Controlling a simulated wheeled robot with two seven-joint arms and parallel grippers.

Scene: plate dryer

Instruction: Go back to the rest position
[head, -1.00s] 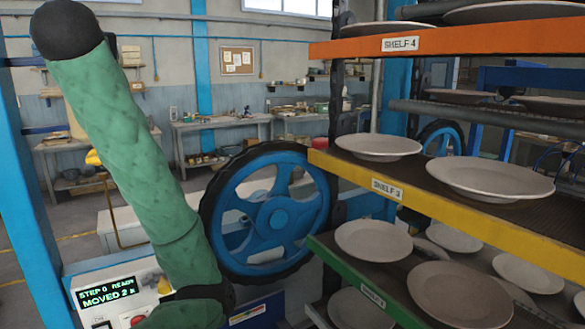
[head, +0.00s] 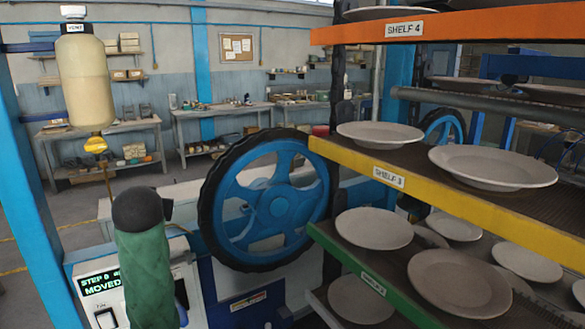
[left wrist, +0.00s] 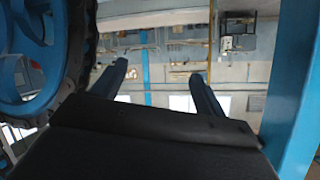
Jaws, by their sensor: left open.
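My left arm's green link with a dark rounded end stands low in the head view, in front of the control box (head: 130,285). Its gripper does not show there. In the left wrist view my left gripper (left wrist: 160,82) has its two blue fingers wide apart, with nothing between them. That view looks upside down, with the room's far wall beyond the fingers. The blue wheel with a black rim (left wrist: 35,60) is close on its left side. My right gripper is in neither view.
The plate rack fills the right side, with plates (head: 380,134) on its shelves and a yellow SHELF 3 edge (head: 400,182). The large blue wheel (head: 278,205) stands left of it. A blue post (head: 30,180) is at far left, and a cream tank (head: 84,85) hangs nearby.

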